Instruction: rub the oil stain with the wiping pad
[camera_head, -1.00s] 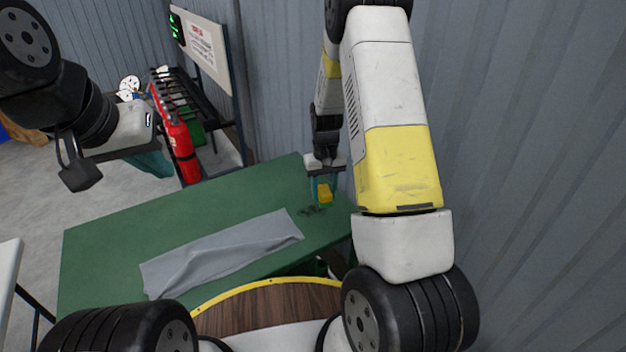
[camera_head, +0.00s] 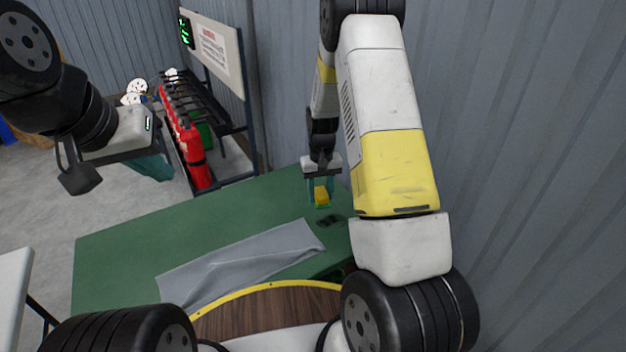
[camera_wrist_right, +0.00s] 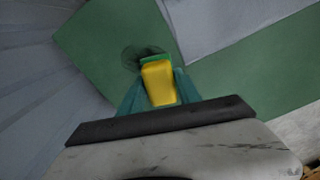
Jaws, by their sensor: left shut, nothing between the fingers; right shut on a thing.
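The wiping pad (camera_head: 322,195) is a small yellow block with a green underside. My right gripper (camera_head: 322,186) is shut on it. The oil stain (camera_head: 330,221) is a dark patch on the green table (camera_head: 130,250), near its right edge. In the head view the pad is just above and left of the stain. In the right wrist view the pad (camera_wrist_right: 158,82) overlaps the near part of the stain (camera_wrist_right: 132,56); I cannot tell whether it touches the table. My left gripper (camera_head: 153,165) is shut and empty, left of the table.
A grey cloth (camera_head: 240,262) lies wrinkled on the table beside the stain. A rack with red extinguishers (camera_head: 192,150) stands beyond the table at left. A corrugated wall (camera_head: 530,150) closes off the right. A white table (camera_head: 12,290) shows at lower left.

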